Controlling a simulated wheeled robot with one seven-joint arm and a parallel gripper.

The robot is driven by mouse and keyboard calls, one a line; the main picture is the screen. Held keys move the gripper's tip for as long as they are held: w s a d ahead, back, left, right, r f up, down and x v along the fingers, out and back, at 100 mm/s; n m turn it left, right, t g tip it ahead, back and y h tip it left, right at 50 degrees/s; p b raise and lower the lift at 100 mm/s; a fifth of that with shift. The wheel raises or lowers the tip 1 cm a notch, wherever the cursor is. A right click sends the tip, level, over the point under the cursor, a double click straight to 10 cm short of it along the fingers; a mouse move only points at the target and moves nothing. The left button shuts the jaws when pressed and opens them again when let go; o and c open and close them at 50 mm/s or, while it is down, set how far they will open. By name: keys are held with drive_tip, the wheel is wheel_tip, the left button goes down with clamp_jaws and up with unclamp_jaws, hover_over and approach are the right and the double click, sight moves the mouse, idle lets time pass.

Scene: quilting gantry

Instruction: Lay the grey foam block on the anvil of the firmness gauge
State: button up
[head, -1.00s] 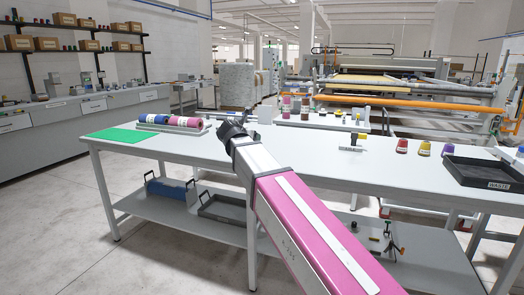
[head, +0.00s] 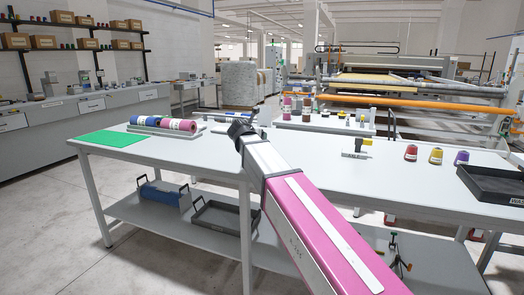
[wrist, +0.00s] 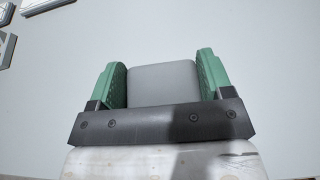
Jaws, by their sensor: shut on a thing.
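My gripper (wrist: 162,78) is shut on the grey foam block (wrist: 162,84), which sits between its two green fingers in the wrist view. In the head view my gripper (head: 240,129) is over the white table, seen from behind, and the arm hides the block. A small stand with a yellow part (head: 357,148) is on the table to the right of my gripper. I cannot tell whether it is the firmness gauge; its anvil cannot be made out.
The white table (head: 300,170) has a green mat (head: 108,138) and a rack of blue and pink rolls (head: 162,126) at left. Several thread cones (head: 436,156) and a dark waste tray (head: 488,184) are at right. The table's middle front is bare.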

drive_tip(key=x, duration=0.4)
drive_tip(key=f+x, duration=0.1)
drive_tip(key=x, duration=0.2)
drive_tip(key=shift+s+d, duration=0.35)
drive_tip(key=shift+s, duration=0.05)
drive_tip(key=shift+f, duration=2)
drive_tip(key=shift+f, duration=0.1)
drive_tip(key=o, duration=0.9)
